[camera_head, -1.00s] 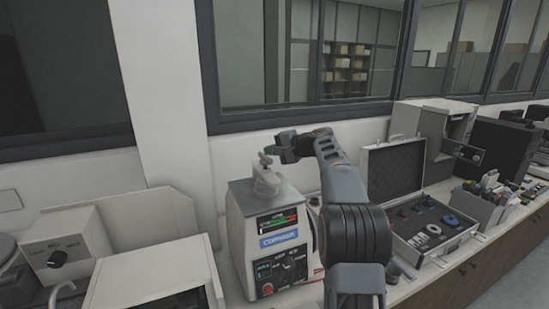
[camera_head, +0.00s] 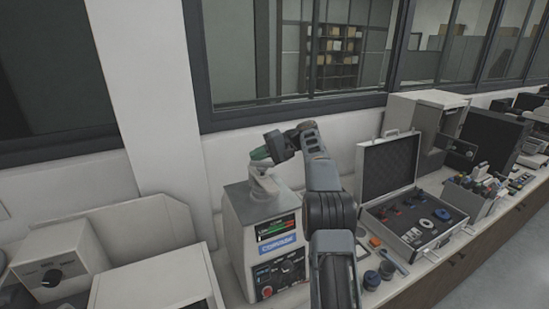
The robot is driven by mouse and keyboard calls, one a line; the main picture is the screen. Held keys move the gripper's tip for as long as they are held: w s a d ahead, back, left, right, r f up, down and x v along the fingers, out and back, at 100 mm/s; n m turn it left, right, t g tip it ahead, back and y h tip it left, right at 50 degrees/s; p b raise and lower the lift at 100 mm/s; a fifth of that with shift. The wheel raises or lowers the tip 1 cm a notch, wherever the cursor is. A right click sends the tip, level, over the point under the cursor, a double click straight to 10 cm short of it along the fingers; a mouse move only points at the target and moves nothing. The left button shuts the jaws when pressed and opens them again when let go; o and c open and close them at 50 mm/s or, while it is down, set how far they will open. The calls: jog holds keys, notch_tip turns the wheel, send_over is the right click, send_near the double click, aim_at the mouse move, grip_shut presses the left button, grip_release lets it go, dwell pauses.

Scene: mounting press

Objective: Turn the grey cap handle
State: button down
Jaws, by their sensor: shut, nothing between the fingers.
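The mounting press (camera_head: 262,235) is a beige box with a grey top, a small display, a blue label and a lower panel with knobs. The grey cap handle (camera_head: 262,182) stands on its top. My gripper (camera_head: 259,155) is at the upper end of the handle, reaching in from the right. Its fingers are small and dark here and look shut, with nothing visible between them. Whether they touch the handle, I cannot tell. My arm hides part of the bench right of the press.
An open case (camera_head: 412,228) with several small parts lies right of my arm. Small dark cups (camera_head: 372,280) stand in front of it. A beige machine (camera_head: 60,262) with a dial is at the left. A window wall runs behind the bench.

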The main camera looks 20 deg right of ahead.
jog(key=shift+a+n+g, duration=0.3)
jog(key=shift+n+g, duration=0.4)
jog(key=shift+g, duration=0.2)
jog(key=shift+d+t, duration=0.1)
jog(key=shift+t, duration=0.2)
